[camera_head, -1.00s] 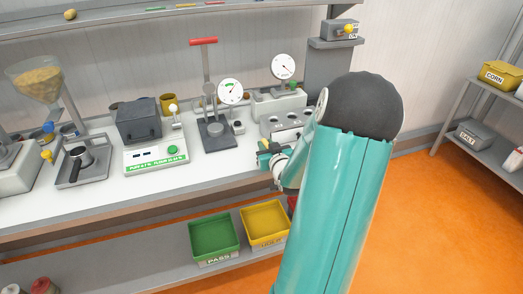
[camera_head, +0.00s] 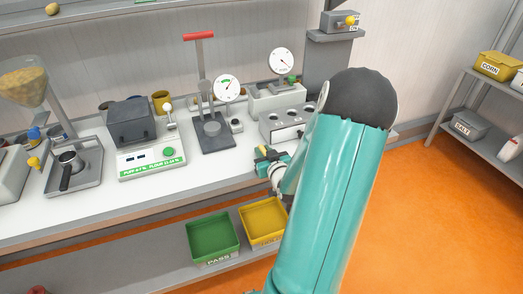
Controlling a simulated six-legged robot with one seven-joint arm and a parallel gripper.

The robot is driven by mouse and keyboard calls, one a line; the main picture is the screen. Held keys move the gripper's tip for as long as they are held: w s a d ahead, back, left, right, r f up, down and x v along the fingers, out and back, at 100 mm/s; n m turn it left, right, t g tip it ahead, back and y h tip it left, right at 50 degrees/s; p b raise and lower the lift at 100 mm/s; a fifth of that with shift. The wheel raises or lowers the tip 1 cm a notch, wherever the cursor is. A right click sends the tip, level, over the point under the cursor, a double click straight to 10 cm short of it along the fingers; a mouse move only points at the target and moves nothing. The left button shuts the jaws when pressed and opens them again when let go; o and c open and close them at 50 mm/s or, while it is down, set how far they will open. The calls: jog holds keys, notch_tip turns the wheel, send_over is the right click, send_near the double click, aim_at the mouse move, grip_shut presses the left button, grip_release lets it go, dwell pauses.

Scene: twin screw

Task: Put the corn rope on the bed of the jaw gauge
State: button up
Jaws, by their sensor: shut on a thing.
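My gripper (camera_head: 268,157) is small in view, low over the front of the bench, left of my teal arm. It is shut on a small yellow piece (camera_head: 262,149), which looks like the corn rope; the fingers hide most of it. Two dial instruments stand behind it, and I cannot tell for certain which is the jaw gauge. One dial (camera_head: 281,62) sits on a pale grey block (camera_head: 275,97) with a small green part. My gripper is apart from both.
A grey block with round holes (camera_head: 285,122) stands just behind my gripper. A scale (camera_head: 150,160) and a grinder-like hopper (camera_head: 22,85) are to the left. Green (camera_head: 213,237) and yellow (camera_head: 263,218) trays sit on the lower shelf. Bare bench lies left of the gripper.

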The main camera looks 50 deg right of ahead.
jog(key=shift+s+a+r, duration=0.1)
jog(key=shift+s+r, duration=0.15)
jog(key=shift+s, duration=0.2)
jog(key=shift+w+f, duration=0.25)
jog(key=shift+s, duration=0.2)
jog(key=o, duration=0.7)
jog(key=shift+w+f, duration=0.1)
jog(key=shift+o, duration=0.2)
